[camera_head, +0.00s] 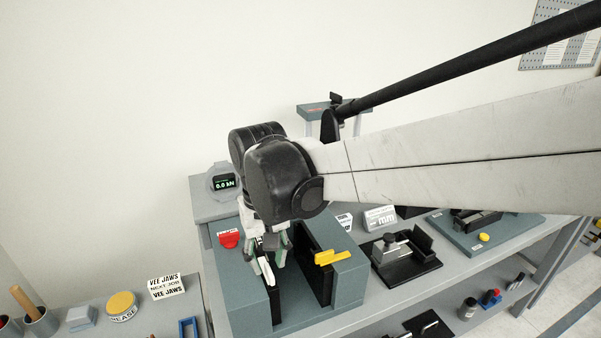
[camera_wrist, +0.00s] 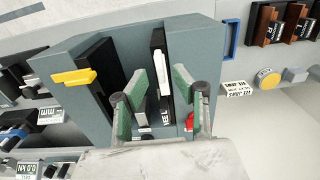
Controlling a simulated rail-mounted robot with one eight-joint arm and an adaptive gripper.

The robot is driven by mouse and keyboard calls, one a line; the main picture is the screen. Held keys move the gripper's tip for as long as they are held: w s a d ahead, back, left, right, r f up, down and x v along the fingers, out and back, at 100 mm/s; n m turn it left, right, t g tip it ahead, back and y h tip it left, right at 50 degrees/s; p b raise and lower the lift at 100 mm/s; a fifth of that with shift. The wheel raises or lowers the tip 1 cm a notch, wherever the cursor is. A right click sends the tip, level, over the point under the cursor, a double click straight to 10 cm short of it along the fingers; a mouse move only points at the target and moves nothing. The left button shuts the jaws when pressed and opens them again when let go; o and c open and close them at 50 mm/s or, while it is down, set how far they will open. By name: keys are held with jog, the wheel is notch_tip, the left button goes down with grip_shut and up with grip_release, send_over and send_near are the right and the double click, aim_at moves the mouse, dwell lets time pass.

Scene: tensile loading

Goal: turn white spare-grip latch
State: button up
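The white latch (camera_head: 267,270) is a narrow white bar at the front of a dark jaw slot in a grey-green block. It also shows in the wrist view (camera_wrist: 163,80), lying lengthwise ahead of and between my fingers. My gripper (camera_head: 267,247) points down over the block's left part, close to the white bar. In the wrist view my gripper (camera_wrist: 160,85) has its green-padded fingers apart, with a gap on both sides of the bar. I see no clear contact. Part of the bar's far end is hidden from the head view by my gripper.
A yellow latch (camera_head: 332,257) sits on the block (camera_head: 300,318) to the right of the white one. A force readout (camera_head: 224,183) stands behind. A black fixture (camera_head: 405,258) stands on the bench to the right.

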aim_at(270, 270)
notch_tip(270, 270, up, 9)
dwell(0.3)
jog(key=shift+d, duration=0.15)
jog(key=s+d+f+m+t, duration=0.1)
jog(key=s+d+f+t, duration=0.1)
jog(key=d, duration=0.7)
jog(key=s+d+f+m+t, duration=0.2)
jog(key=s+d, duration=0.1)
jog(key=d, duration=0.7)
jog(key=s+d+f+m+t, duration=0.2)
jog(key=s+d+t, duration=0.1)
jog(key=d, duration=0.7)
jog(key=shift+s+f, duration=0.15)
jog(key=shift+f, duration=0.05)
